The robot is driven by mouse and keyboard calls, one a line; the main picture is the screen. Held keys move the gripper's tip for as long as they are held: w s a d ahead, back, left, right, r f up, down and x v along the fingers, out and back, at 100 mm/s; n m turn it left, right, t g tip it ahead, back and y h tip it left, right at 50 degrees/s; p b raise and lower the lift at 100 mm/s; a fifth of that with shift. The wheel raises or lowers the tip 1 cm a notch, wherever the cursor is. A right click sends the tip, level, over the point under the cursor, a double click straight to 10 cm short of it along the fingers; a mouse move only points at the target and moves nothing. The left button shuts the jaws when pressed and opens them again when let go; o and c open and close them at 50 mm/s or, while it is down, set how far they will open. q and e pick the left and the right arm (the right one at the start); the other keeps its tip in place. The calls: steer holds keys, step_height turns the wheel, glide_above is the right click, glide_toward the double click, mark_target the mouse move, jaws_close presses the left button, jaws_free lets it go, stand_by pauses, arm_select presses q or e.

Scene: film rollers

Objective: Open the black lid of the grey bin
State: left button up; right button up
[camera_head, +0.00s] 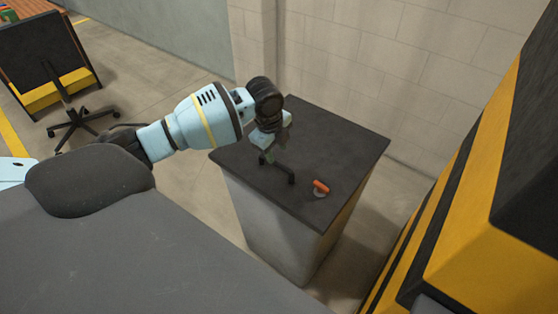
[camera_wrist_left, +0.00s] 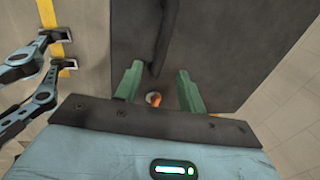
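The grey bin (camera_head: 262,225) stands by the wall, with its flat black lid (camera_head: 345,142) shut on top. A black bar handle (camera_head: 290,174) rises from the lid; it also shows in the left wrist view (camera_wrist_left: 166,35). My left gripper (camera_head: 266,157) reaches over the lid from the left, beside the far part of the handle. In the left wrist view its two green fingers (camera_wrist_left: 159,72) are apart, with the near end of the handle appearing between their tips. I cannot tell whether they touch it.
A small orange-handled object (camera_head: 320,187) lies on the lid near the handle; it also shows between the fingers in the left wrist view (camera_wrist_left: 155,99). A yellow and black structure (camera_head: 470,230) stands close on the right.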

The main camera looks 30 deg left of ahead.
mark_target(279, 164)
arm_select(q)
steer(key=f, duration=0.3)
steer(key=w+f, duration=0.1)
steer(key=f, duration=0.2)
steer(key=shift+w+d+f+b, duration=0.1)
steer(key=shift+w+f+b, duration=0.1)
steer(key=shift+b, duration=0.2)
steer(key=shift+c, duration=0.4)
jaws_close()
